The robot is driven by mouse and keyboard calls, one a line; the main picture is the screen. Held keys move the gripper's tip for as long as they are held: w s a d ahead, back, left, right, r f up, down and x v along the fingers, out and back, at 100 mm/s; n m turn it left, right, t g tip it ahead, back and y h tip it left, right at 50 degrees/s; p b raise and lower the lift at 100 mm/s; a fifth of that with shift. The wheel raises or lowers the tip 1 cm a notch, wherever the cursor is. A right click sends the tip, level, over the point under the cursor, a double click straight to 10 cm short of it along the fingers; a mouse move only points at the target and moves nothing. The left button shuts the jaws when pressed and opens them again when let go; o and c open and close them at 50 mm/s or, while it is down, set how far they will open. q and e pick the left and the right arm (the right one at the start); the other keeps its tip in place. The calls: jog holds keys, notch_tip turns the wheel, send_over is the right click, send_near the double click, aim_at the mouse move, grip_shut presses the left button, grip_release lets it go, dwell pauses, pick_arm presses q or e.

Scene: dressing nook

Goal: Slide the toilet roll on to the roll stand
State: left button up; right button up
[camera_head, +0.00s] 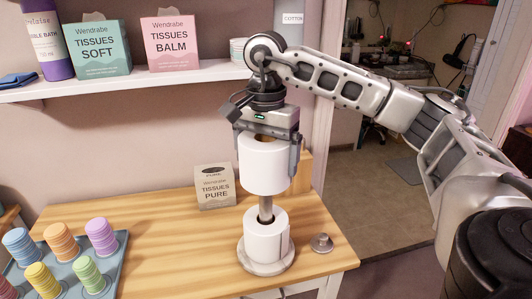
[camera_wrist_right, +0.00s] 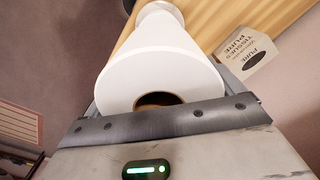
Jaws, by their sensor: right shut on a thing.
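My right gripper (camera_head: 266,151) is shut on a white toilet roll (camera_head: 265,168), one finger on each side, and holds it upright above the roll stand. The roll also shows in the right wrist view (camera_wrist_right: 160,65), its hole partly hidden by the gripper. The roll stand has a round pale base (camera_head: 265,267) and a grey upright post (camera_head: 265,208). Another white roll (camera_head: 264,240) sits low around the post. The post meets the held roll's underside in the picture; I cannot tell whether its tip is inside. My left gripper is not in view.
A small grey knob (camera_head: 321,243) lies right of the stand on the wooden table (camera_head: 165,225). A tissue box (camera_head: 214,187) stands behind. A tray (camera_head: 118,262) of several coloured stacks is at left. A shelf (camera_head: 130,83) with boxes hangs above.

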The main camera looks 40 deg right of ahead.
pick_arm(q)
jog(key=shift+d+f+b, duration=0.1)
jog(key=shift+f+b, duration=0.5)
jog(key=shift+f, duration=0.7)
pick_arm(e)
jog(key=shift+f, duration=1.05)
jog(key=o, duration=0.7)
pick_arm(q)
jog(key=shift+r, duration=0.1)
pick_arm(e)
jog(key=shift+r, duration=0.2)
pick_arm(q)
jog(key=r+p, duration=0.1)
jog(key=p, duration=0.1)
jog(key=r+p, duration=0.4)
jog(key=p, duration=0.1)
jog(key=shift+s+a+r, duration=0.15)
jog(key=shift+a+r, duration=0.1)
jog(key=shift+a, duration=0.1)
pick_arm(e)
notch_tip(320, 180, up, 16)
